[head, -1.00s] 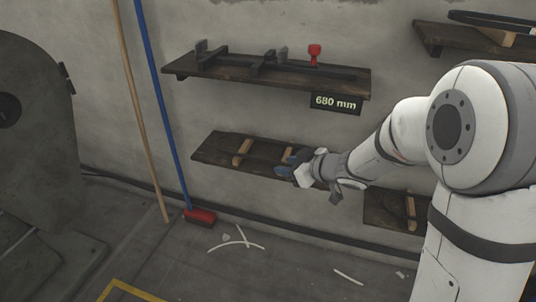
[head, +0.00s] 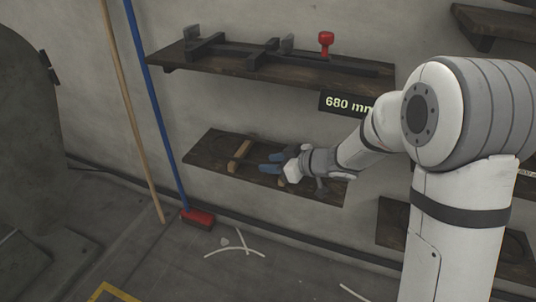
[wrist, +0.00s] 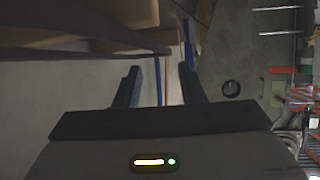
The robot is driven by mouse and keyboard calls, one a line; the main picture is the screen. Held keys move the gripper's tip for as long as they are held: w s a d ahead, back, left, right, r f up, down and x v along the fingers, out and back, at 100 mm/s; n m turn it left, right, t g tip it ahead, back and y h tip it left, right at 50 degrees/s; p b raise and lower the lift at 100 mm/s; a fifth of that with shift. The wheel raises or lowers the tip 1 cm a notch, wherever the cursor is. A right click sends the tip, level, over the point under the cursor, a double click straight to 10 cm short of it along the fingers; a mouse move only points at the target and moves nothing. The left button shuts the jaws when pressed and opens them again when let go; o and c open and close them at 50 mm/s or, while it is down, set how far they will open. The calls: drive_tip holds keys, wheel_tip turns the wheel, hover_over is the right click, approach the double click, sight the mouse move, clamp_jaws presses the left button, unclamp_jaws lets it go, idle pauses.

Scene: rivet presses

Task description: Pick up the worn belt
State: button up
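My gripper (head: 271,163) is over the lower wall shelf (head: 212,167), beside a wooden block (head: 239,155), its blue fingers pointing left. A faint dark curved outline around the blocks could be the worn belt, but I cannot tell it from the dark wood. The wrist view shows the two fingers (wrist: 159,88) apart with nothing between them. A dark strip (wrist: 90,51) beside pale wood in that view ends just beyond the fingertips; I cannot tell whether it is belt or shelf edge. My gripper and forearm hide the shelf's right part.
An upper shelf (head: 215,68) holds a dark fixture with a red knob (head: 326,41); a 680 mm sign (head: 345,105) hangs below it. Another shelf (head: 395,222) is at lower right. A broom (head: 198,218) leans on the wall, and pale scraps (head: 236,251) lie on the floor.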

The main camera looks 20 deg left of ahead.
sight(256, 163)
drive_tip(key=x, duration=0.1)
drive_tip(key=b+x, duration=0.1)
drive_tip(key=x, duration=0.1)
drive_tip(key=b+x, duration=0.1)
drive_tip(key=shift+w+f, duration=0.35)
drive_tip(key=shift+f, duration=0.1)
drive_tip(key=shift+a, duration=0.2)
drive_tip(key=shift+r, duration=0.1)
clamp_jaws()
